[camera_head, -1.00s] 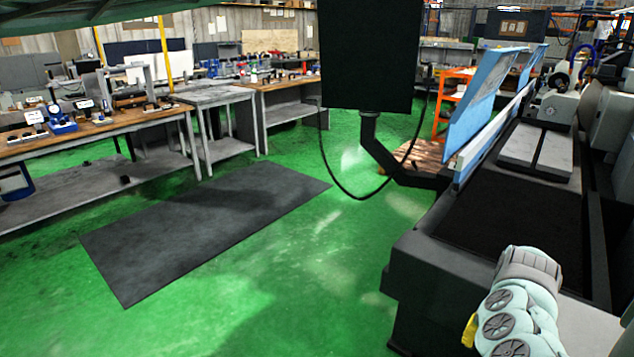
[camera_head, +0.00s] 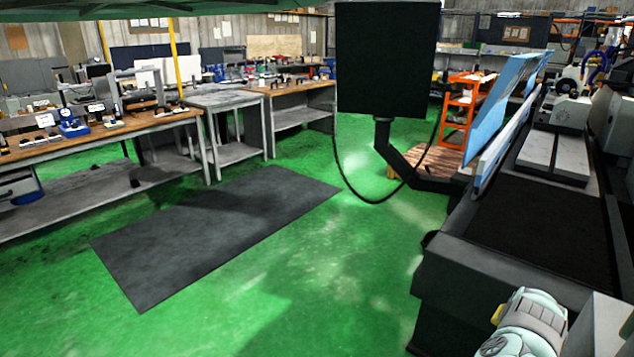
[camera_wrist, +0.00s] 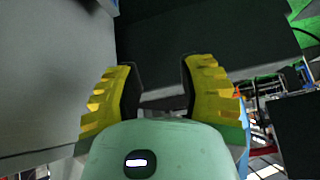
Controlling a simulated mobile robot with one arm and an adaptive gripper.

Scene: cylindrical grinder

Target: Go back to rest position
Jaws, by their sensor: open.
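My gripper (camera_wrist: 158,85) shows in the wrist view with its two yellow ridged fingers spread apart. Nothing is between the fingers. Dark and grey machine surfaces lie beyond them. In the head view, my pale arm is at the bottom right, in front of the near end of the cylindrical grinder (camera_head: 470,265). The fingertips cannot be made out in the head view.
A black control panel (camera_head: 388,60) hangs on a bent arm beside the grinder. A cable loops below it. A dark mat (camera_head: 215,235) lies on the green floor. Workbenches (camera_head: 110,132) line the left. The floor in front is clear.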

